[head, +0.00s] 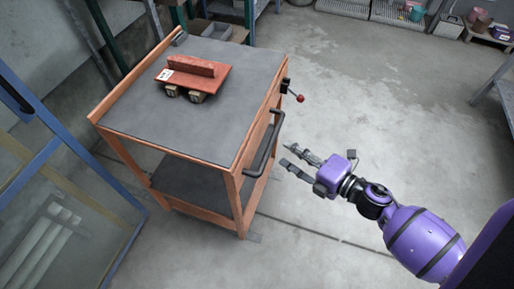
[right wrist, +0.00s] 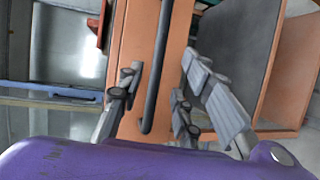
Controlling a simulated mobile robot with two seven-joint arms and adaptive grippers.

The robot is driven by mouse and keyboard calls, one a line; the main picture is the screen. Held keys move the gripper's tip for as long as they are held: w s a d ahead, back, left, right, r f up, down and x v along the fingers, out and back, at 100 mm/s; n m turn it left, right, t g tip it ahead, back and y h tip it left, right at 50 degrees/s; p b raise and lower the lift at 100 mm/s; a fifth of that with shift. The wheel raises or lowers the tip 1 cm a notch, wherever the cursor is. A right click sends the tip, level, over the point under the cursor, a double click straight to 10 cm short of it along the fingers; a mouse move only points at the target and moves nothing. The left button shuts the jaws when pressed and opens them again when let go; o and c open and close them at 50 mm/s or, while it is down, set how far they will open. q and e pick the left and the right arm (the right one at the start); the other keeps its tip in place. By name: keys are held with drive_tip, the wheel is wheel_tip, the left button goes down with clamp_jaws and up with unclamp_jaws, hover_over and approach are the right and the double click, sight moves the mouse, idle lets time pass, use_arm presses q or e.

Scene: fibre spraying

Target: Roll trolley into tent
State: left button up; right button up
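The trolley (head: 225,115) has an orange frame, a grey top and a grey lower shelf. It stands upright on the floor left of centre in the head view. Its dark bar handle (head: 264,146) is on the side facing my right gripper (head: 286,155). That gripper is open, its fingers pointing at the handle from a short distance. In the right wrist view the handle (right wrist: 158,75) runs between the spread fingers, with no visible contact. On the trolley top lies a red plate with a block (head: 193,73). My left gripper is out of view. I cannot make out a tent with certainty.
A blue frame with a clear panel (head: 75,215) stands at the left, close to the trolley. A red-knobbed lever (head: 299,98) sticks out from the trolley's side. Shelving stands behind. A grey bench (head: 495,95) is at the right edge. The concrete floor (head: 380,100) right of the trolley is clear.

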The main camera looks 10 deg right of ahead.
sight(272, 140)
drive_tip(key=x, duration=0.8)
drive_tip(key=shift+s+a+r, duration=0.15)
drive_tip(key=shift+s+a, duration=0.05)
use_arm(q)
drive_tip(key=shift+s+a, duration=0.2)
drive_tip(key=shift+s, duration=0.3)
use_arm(e)
drive_tip(key=c, duration=0.8)
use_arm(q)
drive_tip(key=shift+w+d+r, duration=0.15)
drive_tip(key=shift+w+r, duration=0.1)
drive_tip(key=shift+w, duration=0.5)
use_arm(e)
clamp_jaws()
